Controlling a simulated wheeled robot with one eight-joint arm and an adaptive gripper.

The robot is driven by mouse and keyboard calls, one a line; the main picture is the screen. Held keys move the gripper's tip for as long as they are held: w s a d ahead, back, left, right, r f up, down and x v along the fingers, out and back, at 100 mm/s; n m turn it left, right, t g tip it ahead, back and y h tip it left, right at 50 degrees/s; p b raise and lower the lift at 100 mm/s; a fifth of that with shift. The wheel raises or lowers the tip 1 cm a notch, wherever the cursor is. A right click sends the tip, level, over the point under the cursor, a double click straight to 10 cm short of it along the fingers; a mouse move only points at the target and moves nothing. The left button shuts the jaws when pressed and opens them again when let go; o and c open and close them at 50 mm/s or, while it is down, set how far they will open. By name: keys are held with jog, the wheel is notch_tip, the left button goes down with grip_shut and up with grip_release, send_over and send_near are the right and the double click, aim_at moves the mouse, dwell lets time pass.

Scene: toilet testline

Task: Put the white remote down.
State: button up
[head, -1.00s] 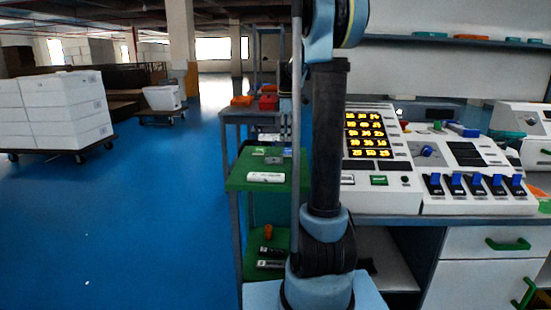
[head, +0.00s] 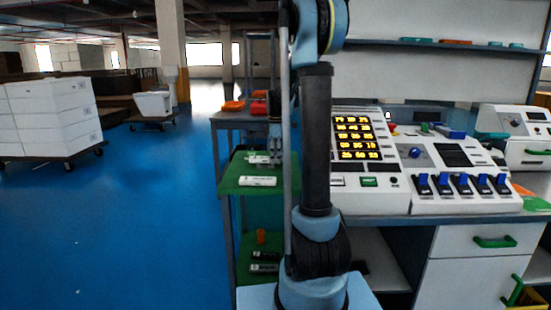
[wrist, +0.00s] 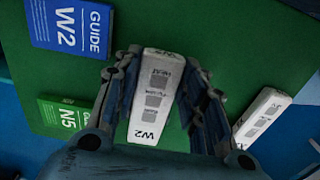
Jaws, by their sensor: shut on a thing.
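The white remote (wrist: 152,110), marked W2 at its near end, is between the two dark fingers of my gripper (wrist: 162,70) in the wrist view. The fingers are shut on its long sides. It is over the green shelf top (wrist: 225,40); I cannot tell whether it touches it. In the head view, my gripper (head: 275,135) points down at the green shelf (head: 232,187), partly hidden by my arm.
A second white remote-like item (wrist: 262,117) lies to the right on the green top; it also shows in the head view (head: 258,181). A blue W2 guide (wrist: 70,24) and a green N5 guide (wrist: 66,114) lie at left. A control console (head: 440,180) stands right.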

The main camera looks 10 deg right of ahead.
jog(key=shift+s+f, duration=0.3)
jog(key=shift+s, duration=0.25)
jog(key=shift+c, duration=0.5)
jog(key=shift+w+f, duration=0.25)
jog(key=shift+f, duration=0.1)
grip_shut()
grip_release()
jog(key=shift+w+f, duration=0.15)
jog(key=shift+f, duration=0.05)
jog(key=o, duration=1.3)
jog(key=shift+w+f, duration=0.85)
jog(key=shift+w, duration=0.05)
jog(key=shift+s+r, duration=0.6)
jog(key=shift+r, duration=0.1)
jog(key=shift+r, duration=0.1)
